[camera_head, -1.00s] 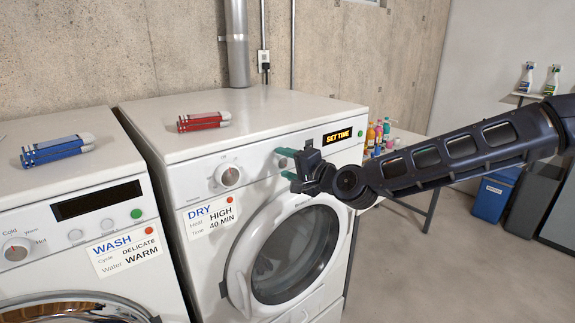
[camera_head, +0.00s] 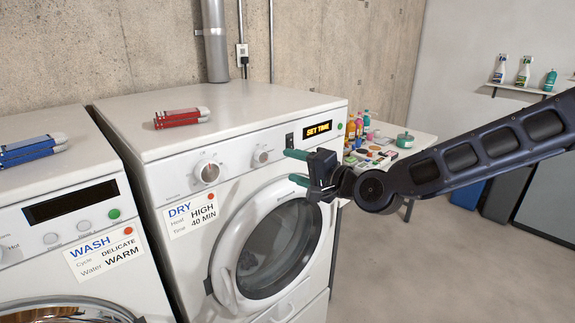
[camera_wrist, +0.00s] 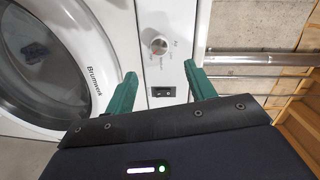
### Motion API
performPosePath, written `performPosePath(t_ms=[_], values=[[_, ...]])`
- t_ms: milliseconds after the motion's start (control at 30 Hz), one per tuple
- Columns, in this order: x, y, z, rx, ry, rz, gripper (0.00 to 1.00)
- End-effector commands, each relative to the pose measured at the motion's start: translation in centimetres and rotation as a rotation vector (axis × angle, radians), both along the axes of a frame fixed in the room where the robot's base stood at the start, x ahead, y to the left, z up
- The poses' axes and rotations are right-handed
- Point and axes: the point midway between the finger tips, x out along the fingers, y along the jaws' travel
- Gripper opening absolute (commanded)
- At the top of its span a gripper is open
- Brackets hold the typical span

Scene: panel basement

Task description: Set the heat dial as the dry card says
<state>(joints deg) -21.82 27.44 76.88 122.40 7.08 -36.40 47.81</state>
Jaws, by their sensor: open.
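The white dryer (camera_head: 160,150) has a left dial (camera_head: 207,172) and a right dial (camera_head: 261,157); their labels are too small to read. The dry card (camera_head: 191,216) below the left dial reads Heat HIGH and Time 40 MIN. An orange display (camera_head: 317,129) reads SET TIME. My gripper (camera_head: 297,167) is open and empty, in front of the panel, just right of the right dial. In the wrist view its green fingers (camera_wrist: 161,84) spread around a dark switch (camera_wrist: 163,92), apparently short of the panel. A dial (camera_wrist: 158,46) shows beyond them.
The washer (camera_head: 66,221) with its wash card (camera_head: 104,252) stands at left. Red (camera_head: 181,117) and blue (camera_head: 32,150) bundles lie on top. A side table (camera_head: 415,138) with bottles stands beyond the dryer.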

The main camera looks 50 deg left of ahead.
Motion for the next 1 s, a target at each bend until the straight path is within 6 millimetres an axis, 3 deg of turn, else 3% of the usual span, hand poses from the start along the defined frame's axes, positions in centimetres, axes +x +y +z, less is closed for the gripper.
performPosePath(t_ms=[233,833,1000], values=[[0.1,-1.0,0.0,-0.001,0.001,-0.001,0.55],[0.1,-1.1,0.0,-0.001,0.000,0.000,0.55],[1.6,-1.6,-1.2,-0.042,-0.057,-0.013,0.55]])
